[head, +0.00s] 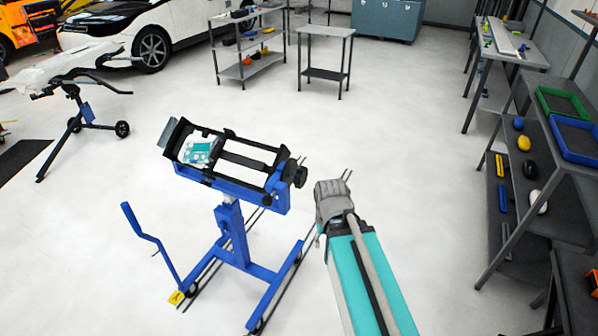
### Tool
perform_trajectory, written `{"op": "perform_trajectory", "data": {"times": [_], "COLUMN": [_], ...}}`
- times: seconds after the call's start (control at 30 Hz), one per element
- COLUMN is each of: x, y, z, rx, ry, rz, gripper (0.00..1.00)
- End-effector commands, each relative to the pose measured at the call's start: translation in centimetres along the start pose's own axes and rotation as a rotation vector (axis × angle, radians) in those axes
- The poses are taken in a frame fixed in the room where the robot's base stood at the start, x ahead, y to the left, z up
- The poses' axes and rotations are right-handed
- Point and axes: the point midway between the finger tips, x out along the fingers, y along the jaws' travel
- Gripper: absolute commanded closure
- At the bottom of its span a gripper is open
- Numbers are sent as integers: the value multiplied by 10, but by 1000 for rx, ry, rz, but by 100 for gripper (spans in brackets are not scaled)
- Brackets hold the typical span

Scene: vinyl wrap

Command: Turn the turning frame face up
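The turning frame (232,163) stands left of the middle in the head view. It has a black rectangular frame on a blue wheeled stand (229,235), and it looks slightly tilted. A small teal and white piece (198,151) shows inside its left part. A dark round knob (295,173) is at its right end. My teal arm reaches up from the bottom, with my grey gripper (333,196) to the right of the knob and apart from it in the picture. My fingers are too small and hidden to tell whether they are open or shut.
A shelf with a green tray (563,103) and a blue tray (575,139) stands at the right. A black stand (85,112) is at the left. Open floor (420,150) lies right of my gripper.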

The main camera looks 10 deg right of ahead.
Motion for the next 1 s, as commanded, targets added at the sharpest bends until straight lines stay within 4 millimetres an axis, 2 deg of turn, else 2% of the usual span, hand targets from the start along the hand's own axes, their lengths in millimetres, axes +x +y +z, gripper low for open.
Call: {"op": "perform_trajectory", "data": {"times": [0.3,0.37,0.57,0.67,0.7,0.77,1.0], "x": [0,0,-8,-18,-24,-33,-79], "y": [0,0,0,0,-10,-14,-13], "z": [0,0,-12,-28,-36,-51,-127], "rx": [0,0,20,49,61,88,246], "ry": [0,0,0,0,0,0,0], "rz": [0,0,0,0,0,0,0], "gripper": [43,32,31,31,31,31,31]}}
